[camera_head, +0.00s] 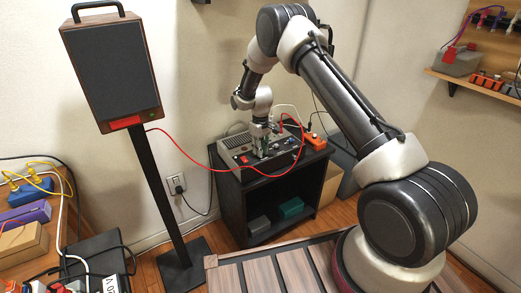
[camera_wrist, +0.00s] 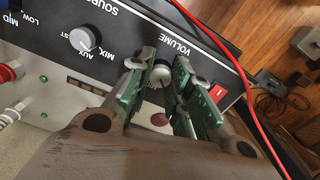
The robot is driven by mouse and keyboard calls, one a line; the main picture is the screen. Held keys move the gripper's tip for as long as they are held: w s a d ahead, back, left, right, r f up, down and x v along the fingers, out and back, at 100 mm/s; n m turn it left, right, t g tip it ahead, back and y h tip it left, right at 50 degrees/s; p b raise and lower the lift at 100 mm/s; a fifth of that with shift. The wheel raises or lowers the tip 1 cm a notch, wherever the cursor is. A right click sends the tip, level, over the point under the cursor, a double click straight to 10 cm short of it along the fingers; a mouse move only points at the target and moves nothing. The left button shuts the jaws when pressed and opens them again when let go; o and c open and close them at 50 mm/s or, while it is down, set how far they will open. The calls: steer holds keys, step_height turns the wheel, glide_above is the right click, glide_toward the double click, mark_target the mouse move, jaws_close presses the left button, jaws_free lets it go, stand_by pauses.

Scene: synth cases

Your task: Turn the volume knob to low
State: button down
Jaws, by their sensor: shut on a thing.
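The volume knob (camera_wrist: 161,73) is a small silver-grey dial on the black face of an amplifier-like device, beside the printed word VOLUME. My gripper (camera_wrist: 160,80) has its green fingers on both sides of the knob, shut on it. The knob's pointer setting is hard to read, partly hidden by the fingers. In the head view the device (camera_head: 228,146) stands on a black cabinet, and my gripper (camera_head: 262,148) reaches down onto its panel, hiding the knob there.
A second knob (camera_wrist: 84,39), marked SOURCE, sits beside the volume knob. A red switch (camera_wrist: 218,92) lies on the other side. A red cable (camera_head: 200,167) runs from the standing speaker (camera_head: 113,75) to the device. An orange box (camera_head: 315,141) stands at the cabinet's right.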

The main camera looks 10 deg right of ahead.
steer(key=shift+n, duration=1)
steer(key=c, duration=1.3)
jaws_free()
steer(key=shift+o, duration=0.2)
steer(key=shift+r, duration=0.1)
step_height(320, 180, up, 12)
